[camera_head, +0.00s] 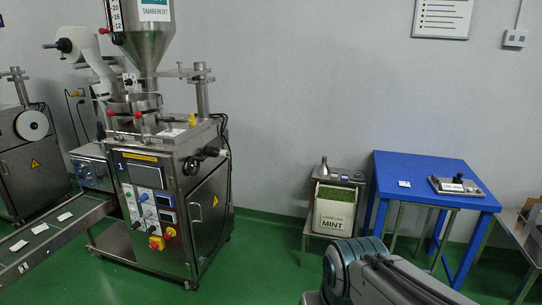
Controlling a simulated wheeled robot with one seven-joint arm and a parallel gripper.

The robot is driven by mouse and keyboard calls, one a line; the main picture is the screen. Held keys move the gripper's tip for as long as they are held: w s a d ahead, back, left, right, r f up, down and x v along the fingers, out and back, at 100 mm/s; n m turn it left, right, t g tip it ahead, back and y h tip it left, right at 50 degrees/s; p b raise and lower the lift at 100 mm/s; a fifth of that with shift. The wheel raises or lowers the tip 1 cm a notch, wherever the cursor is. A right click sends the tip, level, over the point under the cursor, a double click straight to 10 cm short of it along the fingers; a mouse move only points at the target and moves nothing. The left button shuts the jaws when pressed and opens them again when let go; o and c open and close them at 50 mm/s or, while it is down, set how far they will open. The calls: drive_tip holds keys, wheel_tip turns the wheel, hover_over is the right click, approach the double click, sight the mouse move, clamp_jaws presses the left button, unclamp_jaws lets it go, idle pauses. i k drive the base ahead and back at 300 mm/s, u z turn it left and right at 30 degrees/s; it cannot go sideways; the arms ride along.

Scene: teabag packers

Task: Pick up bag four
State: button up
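Small white bags lie spaced out on the conveyor belt at the left: one nearest the machine (65,216), one in the middle (40,228) and one farther down (18,245). They look flat and alike, and I cannot read a number on any of them, so I cannot tell which is bag four. A small white flat item (404,184) lies on the blue table; it is too small to tell whether it is a bag. Part of my arm shows at the bottom, right of centre, but my gripper is not in view.
The conveyor (70,228) runs from the steel packing machine (208,200) to the left edge. A blue table (425,172) at the right bears a metal device (456,186). A mint container (334,213) stands on a low stand. Green floor (260,255) is open between.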

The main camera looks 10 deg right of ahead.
sight(408, 184)
drive_tip(key=z, duration=0.3)
drive_tip(key=i, duration=1.6)
drive_tip(key=z, duration=0.75)
drive_tip(key=i, duration=1.7)
drive_tip(key=z, duration=0.4)
